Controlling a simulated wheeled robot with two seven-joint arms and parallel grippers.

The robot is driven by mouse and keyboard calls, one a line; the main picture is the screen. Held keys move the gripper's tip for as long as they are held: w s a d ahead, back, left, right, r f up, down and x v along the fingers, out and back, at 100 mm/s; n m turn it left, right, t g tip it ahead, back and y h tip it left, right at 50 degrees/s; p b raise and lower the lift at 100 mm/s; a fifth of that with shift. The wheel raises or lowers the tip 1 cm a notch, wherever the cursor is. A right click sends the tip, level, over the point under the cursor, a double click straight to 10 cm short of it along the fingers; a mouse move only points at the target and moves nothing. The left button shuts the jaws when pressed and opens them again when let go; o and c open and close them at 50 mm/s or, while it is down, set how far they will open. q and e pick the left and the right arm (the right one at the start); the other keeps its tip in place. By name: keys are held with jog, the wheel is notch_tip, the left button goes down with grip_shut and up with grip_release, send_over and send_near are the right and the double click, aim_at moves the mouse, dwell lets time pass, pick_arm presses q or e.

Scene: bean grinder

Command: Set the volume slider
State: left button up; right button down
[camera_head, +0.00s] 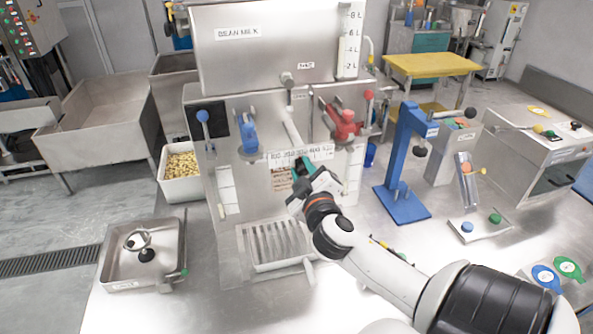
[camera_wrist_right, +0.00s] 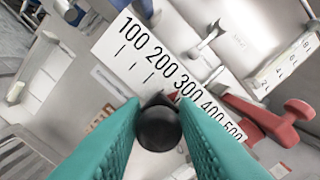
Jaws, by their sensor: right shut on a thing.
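The volume scale (camera_head: 301,155) is a white plate on the front of the steel machine. In the right wrist view the scale (camera_wrist_right: 165,62) reads 100 to 500 with tick marks. The slider's round black knob (camera_wrist_right: 158,128) is in front of the scale, its top edge near the 200 to 300 part; the exact mark is hard to tell. My right gripper (camera_head: 299,178) is at the scale, and its teal fingers (camera_wrist_right: 160,120) are shut on the knob, one on each side. In the head view the gripper hides the knob. My left gripper is not in view.
A blue handle (camera_head: 248,135) and a red handle (camera_head: 344,122) flank the scale. A grated tray (camera_head: 272,243) is below it. A blue press stand (camera_head: 402,200) stands to the right, a steel pan (camera_head: 140,262) to the left. The front table is partly clear.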

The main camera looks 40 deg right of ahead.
jog(key=shift+a+f, duration=0.1)
jog(key=shift+w+a, duration=0.15)
jog(key=shift+a, duration=0.1)
jog(key=c, duration=1.3)
grip_release()
jog(key=shift+w+a, duration=0.15)
jog(key=shift+a, duration=0.05)
jog(key=shift+o, duration=0.5)
jog(key=shift+d, duration=0.2)
jog(key=shift+s+a, duration=0.15)
jog(key=shift+s, duration=0.25)
jog(key=p+v, duration=0.2)
jog(key=v, duration=0.9)
